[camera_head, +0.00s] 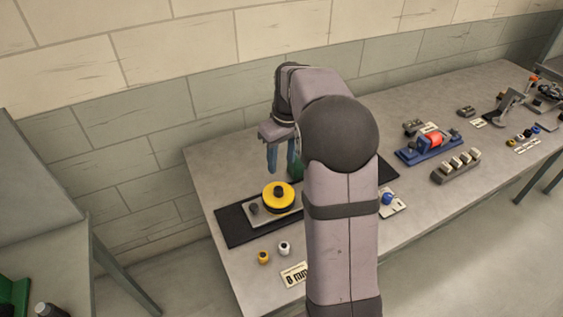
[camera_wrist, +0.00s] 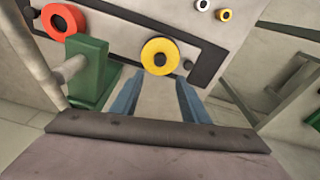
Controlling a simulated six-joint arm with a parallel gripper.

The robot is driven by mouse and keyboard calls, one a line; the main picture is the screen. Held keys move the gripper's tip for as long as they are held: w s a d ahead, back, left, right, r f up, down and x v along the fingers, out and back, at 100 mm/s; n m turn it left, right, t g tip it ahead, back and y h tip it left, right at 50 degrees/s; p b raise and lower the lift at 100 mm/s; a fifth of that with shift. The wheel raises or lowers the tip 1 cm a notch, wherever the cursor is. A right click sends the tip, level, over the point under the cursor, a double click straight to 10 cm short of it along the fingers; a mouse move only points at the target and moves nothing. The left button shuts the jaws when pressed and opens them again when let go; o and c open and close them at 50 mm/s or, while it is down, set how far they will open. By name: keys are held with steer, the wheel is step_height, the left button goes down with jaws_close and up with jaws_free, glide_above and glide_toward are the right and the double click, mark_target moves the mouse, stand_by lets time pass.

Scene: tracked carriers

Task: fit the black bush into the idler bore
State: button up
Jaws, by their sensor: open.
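The yellow idler wheel (camera_head: 268,198) lies on a grey plate, and it also shows in the wrist view (camera_wrist: 147,51). A black round piece, which looks like the black bush (camera_head: 279,189), is at the middle of the wheel. In the wrist view the wheel's centre (camera_wrist: 159,59) is dark, and I cannot tell how deep the bush sits. My gripper (camera_head: 281,167) is above and behind the wheel, apart from it. Its two blue fingers are spread with nothing between them, also in the wrist view (camera_wrist: 158,97).
A small dark knob (camera_head: 254,208) stands left of the wheel. A green block (camera_wrist: 90,75) and a red ring (camera_wrist: 62,21) are close by. Yellow (camera_head: 263,257) and white (camera_head: 284,248) bushes stand at the front. A blue fixture (camera_head: 430,148) is farther right. My arm hides the middle.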

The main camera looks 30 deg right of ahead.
steer(key=s+a+f, duration=0.2)
steer(key=s+a, duration=0.2)
steer(key=s, duration=0.3)
steer(key=s+a+f+m+g, duration=0.1)
steer(key=s+a+f, duration=0.2)
steer(key=s+a, duration=0.2)
steer(key=s+a+f+m, duration=0.1)
steer(key=s+a+f, duration=0.2)
steer(key=s, duration=0.8)
steer(key=shift+s+a, duration=0.2)
steer(key=shift+a, duration=0.45)
